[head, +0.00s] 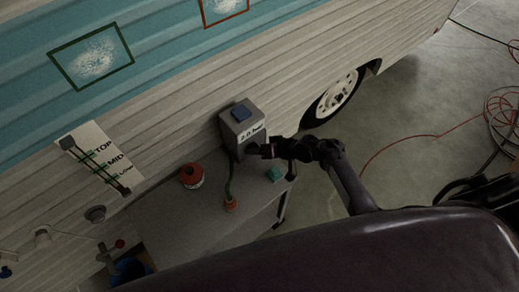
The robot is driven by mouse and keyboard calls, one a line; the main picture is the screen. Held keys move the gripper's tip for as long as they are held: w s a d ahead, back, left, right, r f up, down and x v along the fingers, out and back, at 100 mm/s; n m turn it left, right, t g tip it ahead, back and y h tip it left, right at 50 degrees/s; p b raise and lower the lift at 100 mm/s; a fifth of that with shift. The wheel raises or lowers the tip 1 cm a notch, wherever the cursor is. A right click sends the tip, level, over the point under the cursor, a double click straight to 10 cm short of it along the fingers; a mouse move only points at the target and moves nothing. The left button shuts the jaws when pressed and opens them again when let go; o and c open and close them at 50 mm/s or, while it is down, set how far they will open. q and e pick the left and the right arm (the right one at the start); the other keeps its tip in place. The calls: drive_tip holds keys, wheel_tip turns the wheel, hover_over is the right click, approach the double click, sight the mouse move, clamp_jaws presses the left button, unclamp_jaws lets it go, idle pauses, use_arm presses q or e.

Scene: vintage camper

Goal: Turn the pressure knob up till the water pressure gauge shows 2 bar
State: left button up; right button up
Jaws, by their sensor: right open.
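A grey box (238,119) with a blue piece on its top stands at the back of the grey table, by the camper wall. A white display (251,131) on its front carries small text that looks like "2.0 bar". My right gripper (257,149) is open at the lower front of the box, just below the display. I cannot make out the pressure knob; the gripper covers that part of the box. Whether the fingers touch anything is too small to tell. My left gripper is not in view.
A red round container (192,176), an orange fitting (231,204) with a green hose and a small green block (274,174) are on the table (185,225). A TOP/MID/LOW panel (103,160) is on the wall. Red hose (400,142) lies on the floor at right.

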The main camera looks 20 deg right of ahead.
drive_tip(key=v, duration=0.7)
drive_tip(key=shift+s+d+r, duration=0.15)
drive_tip(key=shift+s+d, duration=0.05)
drive_tip(key=shift+d, duration=0.05)
